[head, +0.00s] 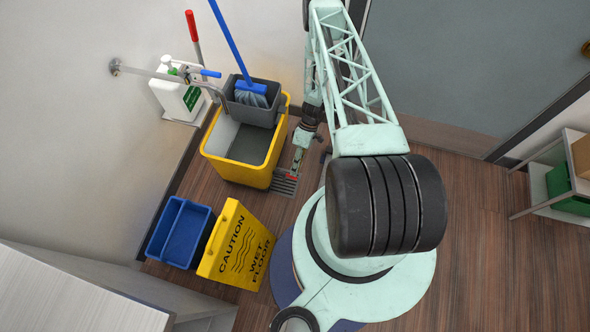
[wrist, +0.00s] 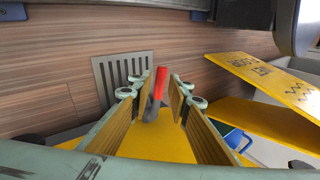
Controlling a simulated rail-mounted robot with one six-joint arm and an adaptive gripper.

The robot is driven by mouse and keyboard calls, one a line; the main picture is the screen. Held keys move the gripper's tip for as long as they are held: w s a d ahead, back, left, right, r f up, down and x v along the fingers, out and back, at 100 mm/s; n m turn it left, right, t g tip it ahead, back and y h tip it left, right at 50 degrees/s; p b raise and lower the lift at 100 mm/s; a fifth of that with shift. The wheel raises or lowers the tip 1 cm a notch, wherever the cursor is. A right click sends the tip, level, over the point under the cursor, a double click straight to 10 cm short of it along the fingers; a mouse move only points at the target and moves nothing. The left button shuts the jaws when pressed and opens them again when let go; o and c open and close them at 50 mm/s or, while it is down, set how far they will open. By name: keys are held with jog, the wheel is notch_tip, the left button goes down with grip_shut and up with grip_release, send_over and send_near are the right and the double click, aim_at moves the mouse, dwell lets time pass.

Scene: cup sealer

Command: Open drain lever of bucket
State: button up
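The yellow mop bucket (head: 240,167) stands on the floor by the wall, with a grey wringer (head: 252,108) on top. Its drain lever shows as a red-tipped grey handle (wrist: 159,83) in the wrist view; the red tip also shows small in the head view (head: 292,178). My gripper (wrist: 160,88) is open, with one finger on each side of the lever and gaps visible. In the head view my gripper (head: 297,163) is at the bucket's right side. The bucket's yellow side (wrist: 160,143) shows between the fingers. The lever's base is partly hidden.
A floor drain grate (head: 284,184) lies beside the bucket under the lever. A yellow wet floor sign (head: 236,245) and a blue bin (head: 180,232) stand in front. A blue-handled mop (head: 232,42) rests in the wringer. A shelf (head: 550,205) stands far right.

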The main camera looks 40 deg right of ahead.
jog(key=v, duration=0.9)
jog(key=shift+r, duration=0.3)
jog(key=shift+d, duration=0.1)
dwell(0.4)
